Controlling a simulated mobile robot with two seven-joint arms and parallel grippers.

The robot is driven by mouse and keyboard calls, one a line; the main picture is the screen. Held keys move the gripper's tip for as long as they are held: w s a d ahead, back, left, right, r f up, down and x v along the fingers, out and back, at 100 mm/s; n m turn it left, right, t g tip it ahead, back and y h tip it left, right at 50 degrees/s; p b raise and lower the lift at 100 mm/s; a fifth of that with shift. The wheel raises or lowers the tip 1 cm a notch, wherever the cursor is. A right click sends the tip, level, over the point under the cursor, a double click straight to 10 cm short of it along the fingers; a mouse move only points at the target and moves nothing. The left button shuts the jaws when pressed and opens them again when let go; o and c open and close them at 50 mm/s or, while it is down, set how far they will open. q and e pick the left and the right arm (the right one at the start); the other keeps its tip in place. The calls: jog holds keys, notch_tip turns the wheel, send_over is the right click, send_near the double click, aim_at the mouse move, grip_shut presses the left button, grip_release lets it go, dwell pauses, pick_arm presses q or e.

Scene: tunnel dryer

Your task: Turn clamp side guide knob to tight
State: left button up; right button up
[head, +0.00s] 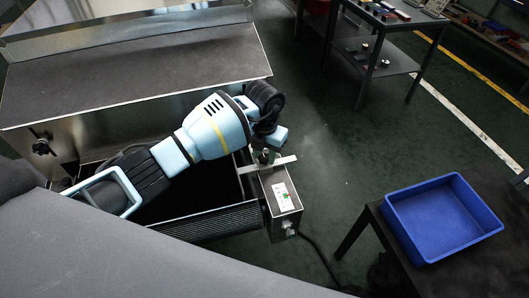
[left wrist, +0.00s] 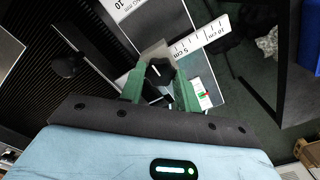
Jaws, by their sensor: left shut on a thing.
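The clamp side guide knob (left wrist: 161,71) is a dark lobed knob, seen in the left wrist view between green fingers. My left gripper (left wrist: 158,84) is shut on it, with a finger on either side. A white scale strip with centimetre marks (left wrist: 206,35) runs past the knob. In the head view my left gripper (head: 264,156) points down over the near end of the guide at the conveyor's right side, and my arm and fingers mostly hide the knob. I cannot tell how far the knob is turned. My right gripper is not in view.
A metal box with a label and green mark (head: 282,196) stands beside the conveyor (head: 213,222). The dryer housing (head: 130,65) is behind my arm. A blue bin (head: 442,218) sits on a dark table at right. A cart (head: 375,55) stands at the back. Open floor lies between.

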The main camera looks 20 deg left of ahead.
pick_arm(q)
jog(key=shift+a+m, duration=0.1)
jog(key=shift+m, duration=1)
jog(key=m, duration=0.2)
jog(key=shift+m+b, duration=0.3)
jog(key=m, duration=0.4)
jog(key=shift+f+m+b, duration=0.1)
jog(key=shift+m+b, duration=0.2)
jog(key=shift+b, duration=0.1)
jog(key=m+b, duration=0.1)
jog(key=m, duration=0.3)
jog(key=shift+m, duration=0.3)
jog(key=shift+m+b, duration=0.6)
jog(key=shift+m, duration=1.4)
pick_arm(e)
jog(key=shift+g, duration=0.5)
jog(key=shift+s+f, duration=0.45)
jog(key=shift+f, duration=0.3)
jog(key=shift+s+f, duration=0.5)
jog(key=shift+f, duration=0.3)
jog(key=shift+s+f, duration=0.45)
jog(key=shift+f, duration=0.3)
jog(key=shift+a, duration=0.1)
pick_arm(q)
jog(key=o, duration=0.9)
jog(key=shift+o, duration=0.3)
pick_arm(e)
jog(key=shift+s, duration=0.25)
